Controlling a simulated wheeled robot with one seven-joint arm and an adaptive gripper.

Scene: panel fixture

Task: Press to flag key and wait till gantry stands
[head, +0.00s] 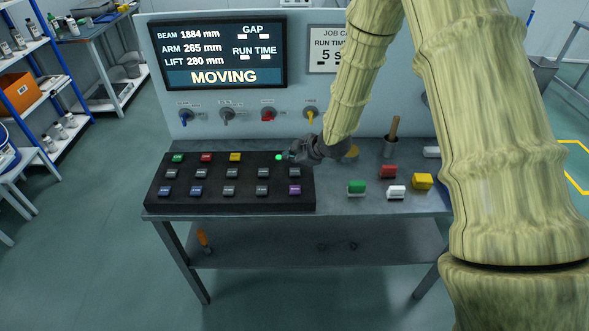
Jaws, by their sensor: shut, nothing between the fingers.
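A black key panel (245,202) lies on the bench, with rows of coloured keys. Its top row shows a green key (178,158), a red key (206,157) and a yellow key (235,157). My gripper (290,156) is shut and empty at the right end of the top row, hiding the panel there. A bright green light (279,157) shows at its tip. I cannot tell which key is the flag key, or whether the fingertips touch one. The display screen (218,52) reads MOVING, with beam 1884 mm, arm 265 mm and lift 280 mm. No gantry is recognisable.
Several knobs line the back panel, including a red one (268,115). My arm hides the right side.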

